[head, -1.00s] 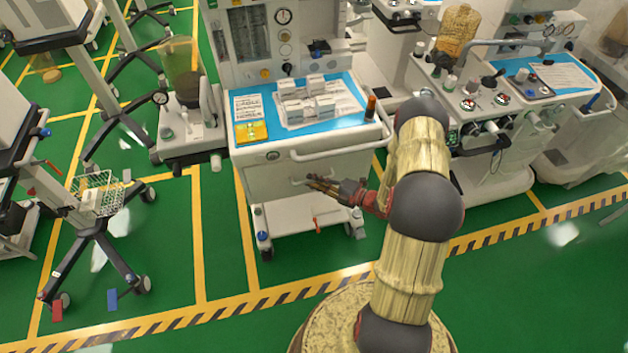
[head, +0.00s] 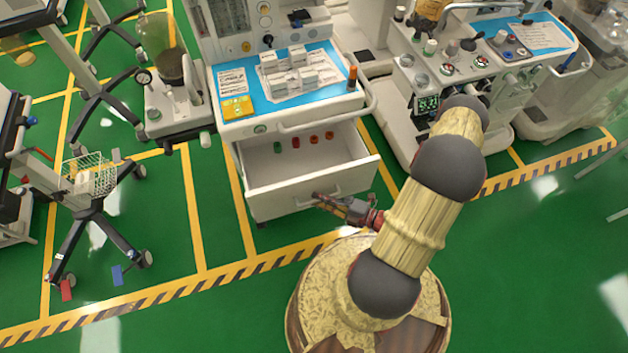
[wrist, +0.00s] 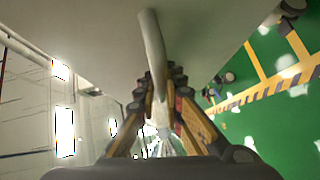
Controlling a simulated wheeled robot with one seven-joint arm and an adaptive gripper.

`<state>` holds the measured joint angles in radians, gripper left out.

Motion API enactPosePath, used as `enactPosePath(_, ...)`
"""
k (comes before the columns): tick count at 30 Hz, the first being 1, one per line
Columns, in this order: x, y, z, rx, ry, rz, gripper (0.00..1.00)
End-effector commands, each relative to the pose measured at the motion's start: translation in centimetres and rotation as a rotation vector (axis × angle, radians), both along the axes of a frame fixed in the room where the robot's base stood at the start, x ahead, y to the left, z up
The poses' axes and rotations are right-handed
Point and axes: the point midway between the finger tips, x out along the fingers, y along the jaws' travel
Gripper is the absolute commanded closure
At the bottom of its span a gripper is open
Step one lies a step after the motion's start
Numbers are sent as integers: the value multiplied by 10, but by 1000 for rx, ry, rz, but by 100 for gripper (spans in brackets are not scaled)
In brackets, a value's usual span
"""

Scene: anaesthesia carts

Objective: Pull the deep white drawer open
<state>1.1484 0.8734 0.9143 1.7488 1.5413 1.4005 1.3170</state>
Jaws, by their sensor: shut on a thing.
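The deep white drawer (head: 275,191) stands well out from the cart in the head view, below the blue-topped work surface. Its inside shows, with a few small red, orange and green round items along the back. My gripper (head: 320,198) is at the drawer's front, at the handle. In the wrist view the pale bar handle (wrist: 153,50) runs down between the fingers of my gripper (wrist: 163,100), which are closed around it. The exact finger contact is partly hidden by the handle and the fingers.
The cart top (head: 235,88) carries white boxes, papers, a yellow pad and an orange-capped bottle. A fixed push bar (head: 315,122) curves above the drawer. A wheeled stand with a wire basket (head: 92,176) is at left. Green floor is clear in front.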

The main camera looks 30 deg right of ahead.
Motion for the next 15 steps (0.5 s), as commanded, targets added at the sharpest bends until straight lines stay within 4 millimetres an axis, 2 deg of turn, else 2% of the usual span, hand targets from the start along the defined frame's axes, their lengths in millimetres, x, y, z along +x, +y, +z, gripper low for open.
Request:
enactPosePath(6, -28, 8, 1, 3, 0, -4, 100)
enactPosePath(15, -41, 12, 0, 2, 0, 0, 100)
